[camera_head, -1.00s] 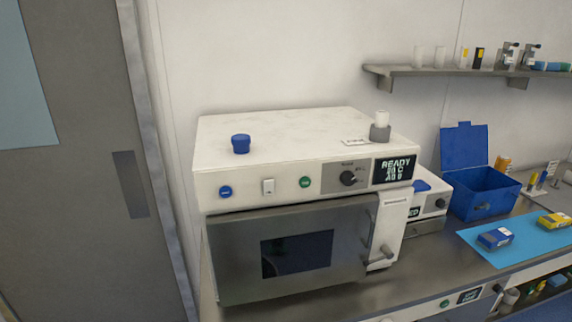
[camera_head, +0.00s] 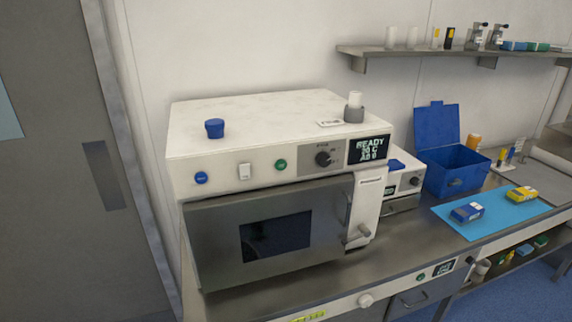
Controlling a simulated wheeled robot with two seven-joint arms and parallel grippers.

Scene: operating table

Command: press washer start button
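The washer is a large white machine (camera_head: 262,112) on a steel counter, with a dark glass door (camera_head: 276,237) that is shut. Its front panel carries a round blue button (camera_head: 201,178), a white rocker switch (camera_head: 244,171), a round green button (camera_head: 280,165), a black knob (camera_head: 323,158) and a lit display (camera_head: 368,149) with "READY" on it. Which button is the start button cannot be read at this size. Neither of my grippers is in view.
A blue cap (camera_head: 215,128) and a grey holder (camera_head: 354,114) with a white cylinder stand on the machine's top. Right of it are a smaller white device (camera_head: 404,183), an open blue box (camera_head: 455,172) and a blue mat (camera_head: 490,213). A shelf (camera_head: 455,52) hangs above. A grey door (camera_head: 60,220) is at left.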

